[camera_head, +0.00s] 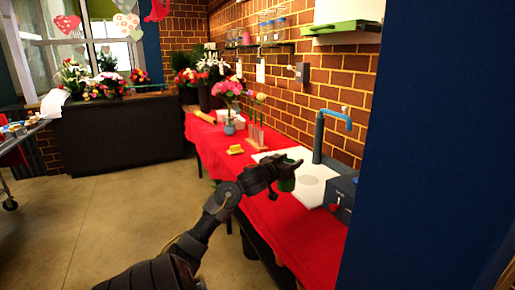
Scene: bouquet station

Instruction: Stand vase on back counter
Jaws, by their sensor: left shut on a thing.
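My left gripper (283,171) reaches in from the bottom of the head view and is shut on a small dark green object (287,184). The object is partly hidden by the fingers, and I cannot tell whether it is a vase. It appears in front of the white sink area (308,190) on the red-covered counter (278,222). I cannot tell whether it touches the counter. A small blue-grey vase (230,128) with pink flowers (229,89) stands upright farther along this counter. My right gripper is not in view.
Slim glass tubes (256,135), a yellow item (235,150) and a blue tap (319,140) stand along the counter by the brick wall. A blue panel (425,150) blocks the right side. A dark counter (120,135) with flowers stands at the back left. The floor (110,215) is clear.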

